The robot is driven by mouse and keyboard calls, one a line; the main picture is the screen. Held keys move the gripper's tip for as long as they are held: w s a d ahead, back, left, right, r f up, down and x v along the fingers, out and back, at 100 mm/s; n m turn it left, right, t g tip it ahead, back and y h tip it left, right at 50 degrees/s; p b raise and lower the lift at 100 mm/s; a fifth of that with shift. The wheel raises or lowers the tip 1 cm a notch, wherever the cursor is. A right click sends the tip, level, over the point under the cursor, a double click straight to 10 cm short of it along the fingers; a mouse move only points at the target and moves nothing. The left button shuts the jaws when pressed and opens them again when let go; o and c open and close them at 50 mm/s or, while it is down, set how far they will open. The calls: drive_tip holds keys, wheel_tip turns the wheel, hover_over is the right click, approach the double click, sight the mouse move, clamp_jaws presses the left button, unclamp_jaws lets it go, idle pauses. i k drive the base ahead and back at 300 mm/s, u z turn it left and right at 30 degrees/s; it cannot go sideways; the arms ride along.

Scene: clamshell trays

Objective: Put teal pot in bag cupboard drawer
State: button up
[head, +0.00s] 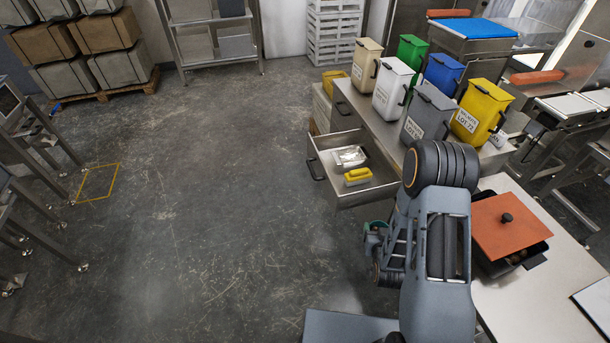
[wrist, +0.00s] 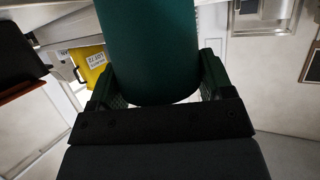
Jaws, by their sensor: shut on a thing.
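The teal pot (wrist: 150,50) fills the upper middle of the wrist view, between the two fingers of my gripper (wrist: 155,88). My gripper is shut on it. In the head view, my gripper (head: 376,240) is low beside my arm, left of the white table, and only a small teal bit of the pot (head: 380,225) shows. The drawer (head: 384,180) of the steel cupboard (head: 368,118) is pulled open, farther back than my gripper. A yellow-handled item (head: 358,176) and a silver packet (head: 350,156) lie in it.
Several coloured lidded bins, including a white one (head: 393,87) and a yellow one (head: 482,110), stand on the cupboard. A black pan with an orange lid (head: 510,228) stands on the white table (head: 540,300) at right. The floor (head: 210,200) left of the drawer is clear.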

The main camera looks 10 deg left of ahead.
sight(334, 177)
drive_tip(key=u, duration=0.6)
drive_tip(key=i, duration=1)
